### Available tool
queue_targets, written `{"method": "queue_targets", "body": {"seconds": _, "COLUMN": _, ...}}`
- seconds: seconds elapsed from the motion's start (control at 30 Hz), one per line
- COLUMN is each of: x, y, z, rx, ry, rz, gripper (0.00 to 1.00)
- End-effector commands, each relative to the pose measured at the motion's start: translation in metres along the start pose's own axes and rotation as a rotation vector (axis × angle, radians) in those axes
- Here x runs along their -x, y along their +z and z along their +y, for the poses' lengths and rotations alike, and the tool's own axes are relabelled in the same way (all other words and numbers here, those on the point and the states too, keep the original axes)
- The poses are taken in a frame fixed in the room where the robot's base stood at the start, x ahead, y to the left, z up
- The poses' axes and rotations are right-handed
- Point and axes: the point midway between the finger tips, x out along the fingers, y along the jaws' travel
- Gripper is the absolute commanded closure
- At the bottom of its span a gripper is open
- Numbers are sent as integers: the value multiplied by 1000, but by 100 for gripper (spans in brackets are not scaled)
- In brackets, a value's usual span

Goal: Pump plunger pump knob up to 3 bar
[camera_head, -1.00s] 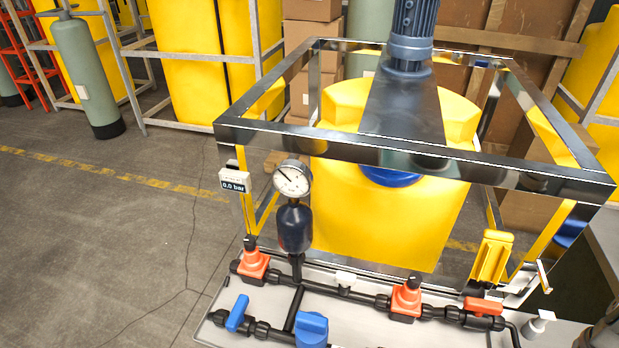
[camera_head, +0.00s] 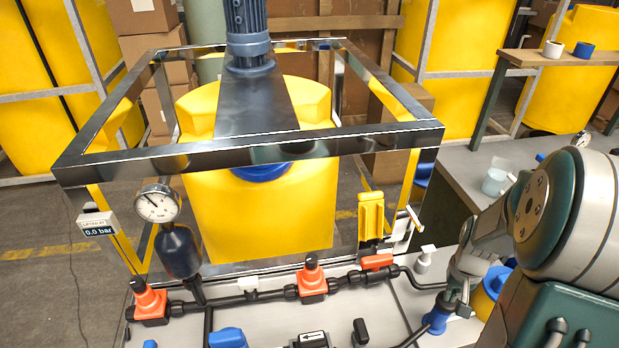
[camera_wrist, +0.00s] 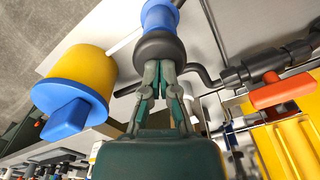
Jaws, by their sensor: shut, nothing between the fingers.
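A blue cylinder with a black rounded knob on top, which looks like the plunger pump knob (camera_wrist: 160,48), is straight ahead of my gripper (camera_wrist: 164,68) in the wrist view. My gripper's fingers are shut with nothing between them, their tips at or against the knob; I cannot tell if they touch. In the head view the blue pump body (camera_head: 437,322) shows at the lower right, below my gripper (camera_head: 458,296), which partly hides the knob. The digital display (camera_head: 98,230) at the left reads 0.0 bar. A round dial gauge (camera_head: 157,204) stands beside it.
A yellow cylinder with a blue flange (camera_wrist: 80,92) is close left of my gripper in the wrist view. A red-handled valve (camera_wrist: 282,92) and black pipes are at right. The steel frame (camera_head: 250,148) surrounds a yellow tank (camera_head: 260,215).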

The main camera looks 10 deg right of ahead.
Motion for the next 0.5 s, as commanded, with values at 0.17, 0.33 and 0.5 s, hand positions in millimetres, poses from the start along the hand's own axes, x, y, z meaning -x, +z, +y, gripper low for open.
{"method": "queue_targets", "body": {"seconds": 0.17, "x": -6, "y": 0, "z": 0, "rx": 0, "ry": 0, "rz": -3, "gripper": 100}}
{"method": "queue_targets", "body": {"seconds": 0.33, "x": -5, "y": 0, "z": 0, "rx": 0, "ry": 0, "rz": -1, "gripper": 100}}
{"method": "queue_targets", "body": {"seconds": 0.5, "x": 6, "y": 0, "z": 0, "rx": 0, "ry": 0, "rz": 2, "gripper": 100}}
